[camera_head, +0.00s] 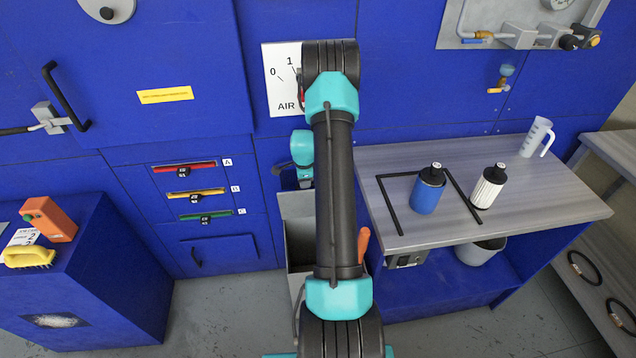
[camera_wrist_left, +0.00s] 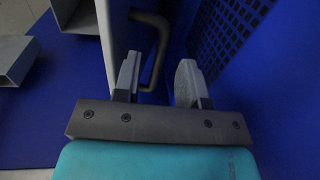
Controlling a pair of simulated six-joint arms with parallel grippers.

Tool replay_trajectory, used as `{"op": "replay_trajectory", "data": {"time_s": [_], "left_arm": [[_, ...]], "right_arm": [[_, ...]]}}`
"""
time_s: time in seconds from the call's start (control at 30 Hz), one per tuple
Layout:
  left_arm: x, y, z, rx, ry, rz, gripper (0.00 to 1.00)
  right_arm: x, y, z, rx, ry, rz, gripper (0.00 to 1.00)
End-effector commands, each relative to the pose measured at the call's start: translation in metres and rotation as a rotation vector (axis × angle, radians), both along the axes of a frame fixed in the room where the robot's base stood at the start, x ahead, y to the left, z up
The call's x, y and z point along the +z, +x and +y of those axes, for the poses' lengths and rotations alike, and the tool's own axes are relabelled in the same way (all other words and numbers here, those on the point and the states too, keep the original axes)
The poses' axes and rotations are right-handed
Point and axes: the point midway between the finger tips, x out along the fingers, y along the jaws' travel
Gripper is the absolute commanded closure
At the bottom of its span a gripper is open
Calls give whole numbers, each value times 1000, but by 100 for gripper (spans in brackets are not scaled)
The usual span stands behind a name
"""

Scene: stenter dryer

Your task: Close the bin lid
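The grey bin (camera_head: 300,242) stands on the floor against the blue machine, partly hidden behind my arm. Its lid seems to be the light grey panel (camera_head: 296,205) raised at the back of the bin. In the left wrist view a pale panel edge (camera_wrist_left: 106,45) and a grey loop handle (camera_wrist_left: 160,48) show close by. My left gripper (camera_wrist_left: 158,72) is open, with the handle just beyond and between its fingers. I cannot tell whether they touch. In the head view the left gripper (camera_head: 304,182) is mostly hidden by my arm. My right gripper is not in view.
A grey table (camera_head: 560,195) at right holds a blue bottle (camera_head: 428,192), a white bottle (camera_head: 488,187) and a jug (camera_head: 536,137). A blue cabinet (camera_head: 100,290) at left carries a yellow brush (camera_head: 28,257). The floor (camera_head: 225,310) left of the bin is clear.

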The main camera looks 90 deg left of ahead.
Motion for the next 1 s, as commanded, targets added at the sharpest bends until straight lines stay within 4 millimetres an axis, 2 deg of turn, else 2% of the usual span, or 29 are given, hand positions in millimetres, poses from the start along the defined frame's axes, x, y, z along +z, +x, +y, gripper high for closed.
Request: {"op": "replay_trajectory", "data": {"time_s": [0.1,0.2,0.5,0.9,1.0], "left_arm": [[-14,0,2,1,-1,0,62],[-20,0,3,1,0,0,62],[-22,0,3,0,1,0,62],[-22,0,3,0,1,0,99],[-22,0,3,0,1,0,100]], "right_arm": [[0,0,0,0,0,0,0],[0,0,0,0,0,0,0],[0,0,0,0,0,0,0],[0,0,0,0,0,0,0],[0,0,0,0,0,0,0]]}}
